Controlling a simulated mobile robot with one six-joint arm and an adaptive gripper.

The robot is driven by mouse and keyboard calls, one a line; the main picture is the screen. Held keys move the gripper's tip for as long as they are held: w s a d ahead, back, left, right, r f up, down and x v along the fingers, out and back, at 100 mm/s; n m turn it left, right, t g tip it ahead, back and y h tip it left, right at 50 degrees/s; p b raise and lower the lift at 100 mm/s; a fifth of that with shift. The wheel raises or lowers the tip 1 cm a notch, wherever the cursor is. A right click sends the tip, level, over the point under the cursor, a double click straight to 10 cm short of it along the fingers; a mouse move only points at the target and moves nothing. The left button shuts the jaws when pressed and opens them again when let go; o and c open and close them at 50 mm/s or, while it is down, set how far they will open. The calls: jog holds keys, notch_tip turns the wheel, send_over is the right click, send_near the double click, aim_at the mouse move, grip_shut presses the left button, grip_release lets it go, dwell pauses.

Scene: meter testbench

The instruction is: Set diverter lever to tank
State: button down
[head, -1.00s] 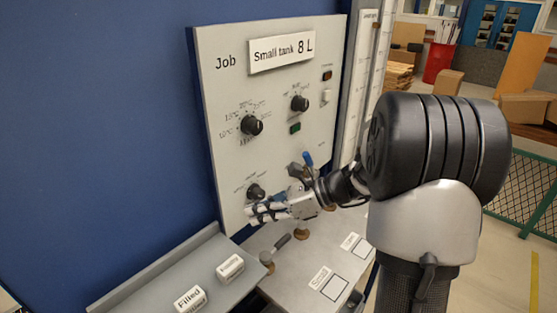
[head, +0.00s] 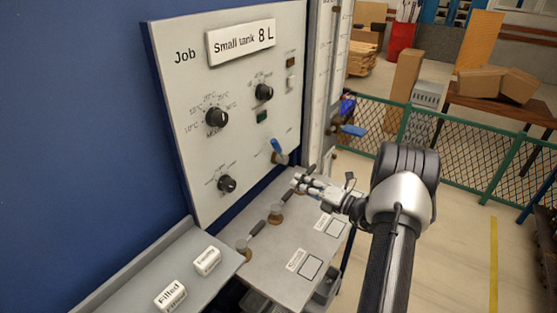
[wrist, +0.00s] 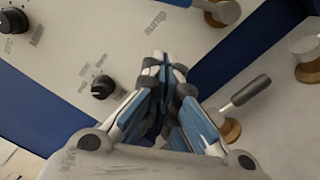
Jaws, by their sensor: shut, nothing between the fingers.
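A lever with a blue handle (head: 276,146) sits low on the right side of the white panel, its handle pointing up and slightly left. I take it for the diverter lever; its labels are too small to read in the head view. My gripper (head: 296,179) is shut and empty, below and right of this lever and apart from it, over the bench. In the wrist view my shut fingers (wrist: 166,72) point toward the panel.
The panel has three black knobs, the lowest (head: 227,184) left of my gripper. Small valves with dark handles, one with a brass base (head: 275,217), stand on the grey bench (head: 262,268). Another blue handle (head: 352,130) projects from the gauge column at right.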

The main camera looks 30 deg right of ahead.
aim_at(278, 151)
jog(key=shift+w, duration=0.1)
jog(key=w+r+b, duration=0.2)
jog(key=w, duration=0.9)
jog(key=shift+w+a+b, duration=0.15)
jog(key=shift+a+b, duration=0.2)
jog(key=shift+b, duration=0.05)
jog(key=shift+r, duration=0.2)
jog(key=shift+d+r+m+p, duration=0.25)
jog(key=shift+m+p, duration=0.15)
jog(key=shift+p, duration=0.25)
